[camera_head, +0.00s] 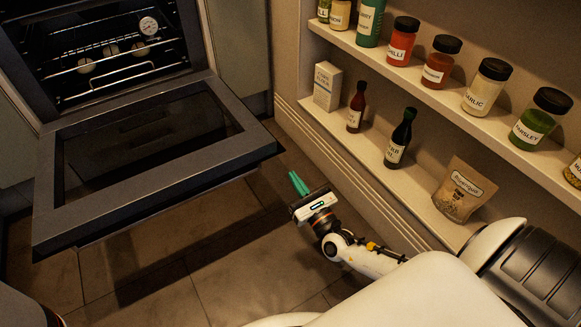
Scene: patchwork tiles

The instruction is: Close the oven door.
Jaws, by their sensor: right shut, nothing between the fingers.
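The oven door (236,150) is hinged down wide open, standing out in front of the oven (195,40) with its dark glass panel facing up. The oven cavity shows wire racks, a round dial thermometer (148,26) and a few pale round items. My right gripper (298,182) has green fingers that are shut and empty. My left gripper is not in view.
A cream shelf unit (300,100) on the right holds spice jars, dark bottles (398,140), a small box (327,87) and a brown pouch (464,190), close beside my right arm. Tiled floor (215,270) is free in front of the door.

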